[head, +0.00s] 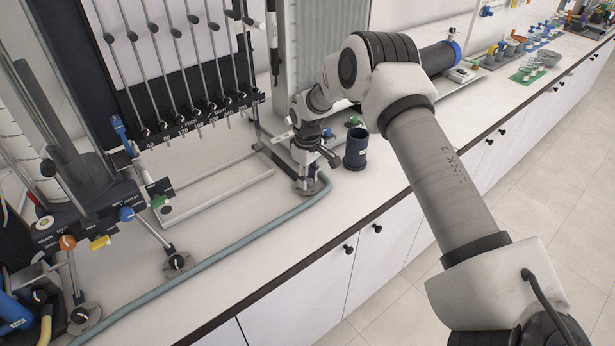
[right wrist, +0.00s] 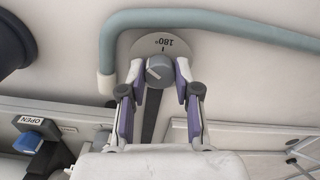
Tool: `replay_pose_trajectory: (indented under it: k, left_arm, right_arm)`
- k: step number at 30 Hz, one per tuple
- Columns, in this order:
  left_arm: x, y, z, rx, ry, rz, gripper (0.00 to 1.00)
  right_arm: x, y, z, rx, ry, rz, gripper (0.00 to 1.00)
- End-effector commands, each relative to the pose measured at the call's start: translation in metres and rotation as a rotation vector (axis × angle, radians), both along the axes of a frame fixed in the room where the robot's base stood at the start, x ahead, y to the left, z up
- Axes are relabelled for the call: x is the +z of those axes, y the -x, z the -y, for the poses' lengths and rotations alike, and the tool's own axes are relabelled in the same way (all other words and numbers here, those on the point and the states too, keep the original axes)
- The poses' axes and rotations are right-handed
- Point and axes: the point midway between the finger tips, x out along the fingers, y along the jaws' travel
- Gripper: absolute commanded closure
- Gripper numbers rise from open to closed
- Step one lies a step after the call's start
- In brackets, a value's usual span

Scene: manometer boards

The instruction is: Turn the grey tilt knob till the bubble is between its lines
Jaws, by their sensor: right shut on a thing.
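The grey tilt knob (right wrist: 159,71) is in the right wrist view, on a round light plate (right wrist: 163,43) marked 180°. A pale pointer line crosses its face. My right gripper (right wrist: 160,78) has its two purple-padded fingers on either side of the knob, shut on it. In the head view my right gripper (head: 309,182) points down at the bench, over the round plate (head: 319,190). The knob is mostly hidden there. I cannot make out the bubble or its lines in either view. My left gripper is not in view.
A grey-blue hose (head: 200,255) runs along the bench front and ends beside the plate. A dark blue cup (head: 356,149) stands just right of my gripper. The manometer board (head: 180,60) with slanted tubes stands behind. An OPEN-tagged blue part (right wrist: 29,123) is nearby.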

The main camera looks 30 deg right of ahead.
Motion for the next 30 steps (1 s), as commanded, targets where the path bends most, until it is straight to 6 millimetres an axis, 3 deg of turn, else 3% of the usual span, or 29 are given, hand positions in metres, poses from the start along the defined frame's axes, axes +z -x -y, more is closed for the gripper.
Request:
replay_pose_trajectory:
  k: [18, 30]
  left_arm:
    - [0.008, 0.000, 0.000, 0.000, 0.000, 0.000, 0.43]
    - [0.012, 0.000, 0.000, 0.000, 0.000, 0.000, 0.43]
  right_arm:
    - [0.000, 0.000, -0.001, -0.575, 0.000, -0.001, 1.00]
    - [0.000, 0.000, -0.002, -0.832, 0.000, -0.002, 1.00]
